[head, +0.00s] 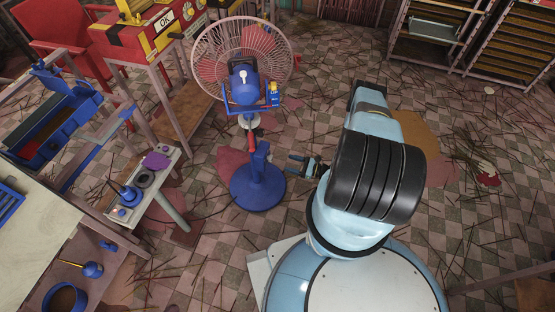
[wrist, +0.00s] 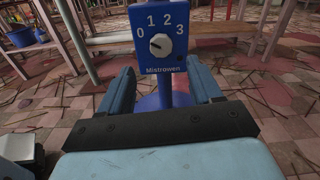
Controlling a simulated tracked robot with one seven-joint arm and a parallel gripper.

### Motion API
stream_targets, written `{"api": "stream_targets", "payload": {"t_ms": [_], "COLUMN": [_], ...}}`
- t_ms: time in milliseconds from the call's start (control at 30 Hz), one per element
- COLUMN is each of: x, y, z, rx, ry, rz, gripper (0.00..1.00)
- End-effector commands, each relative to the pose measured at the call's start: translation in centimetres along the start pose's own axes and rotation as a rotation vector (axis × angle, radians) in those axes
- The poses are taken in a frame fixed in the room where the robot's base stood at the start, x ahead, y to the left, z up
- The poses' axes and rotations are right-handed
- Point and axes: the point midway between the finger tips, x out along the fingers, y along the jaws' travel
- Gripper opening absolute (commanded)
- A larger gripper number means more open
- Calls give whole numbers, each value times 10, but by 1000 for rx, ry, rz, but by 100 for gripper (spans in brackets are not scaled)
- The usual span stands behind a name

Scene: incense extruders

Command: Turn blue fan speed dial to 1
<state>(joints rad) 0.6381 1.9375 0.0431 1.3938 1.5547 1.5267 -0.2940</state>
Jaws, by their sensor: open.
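The fan (head: 257,186) stands on a round blue base, with a blue motor and a pale wire cage, left of my arm in the head view. In the wrist view its blue control panel (wrist: 143,62) faces me, marked 0, 1, 2, 3 and "Mistrowen". The white dial (wrist: 161,45) sits at its middle. Its small dark mark seems to point left, roughly towards 0, but is too small to be sure. My gripper (head: 303,163) is open beside the fan's post. In the wrist view its fingers (wrist: 161,78) are spread below the panel, apart from the dial, with nothing held.
A workbench (head: 25,262) with blue tools and a small side table (head: 168,200) stand at left. Shelves (head: 520,45) stand at the back right. Thin sticks litter the tiled floor (head: 325,85).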

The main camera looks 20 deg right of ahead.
Motion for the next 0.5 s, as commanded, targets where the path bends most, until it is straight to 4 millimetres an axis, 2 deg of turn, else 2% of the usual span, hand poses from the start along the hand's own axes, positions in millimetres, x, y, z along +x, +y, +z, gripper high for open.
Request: {"api": "stream_targets", "payload": {"t_ms": [200,500], "x": [40,78], "y": [0,0], "z": [0,0], "rx": [-1,0], "ry": [-1,0], "rz": [3,1], "gripper": [64,64]}}
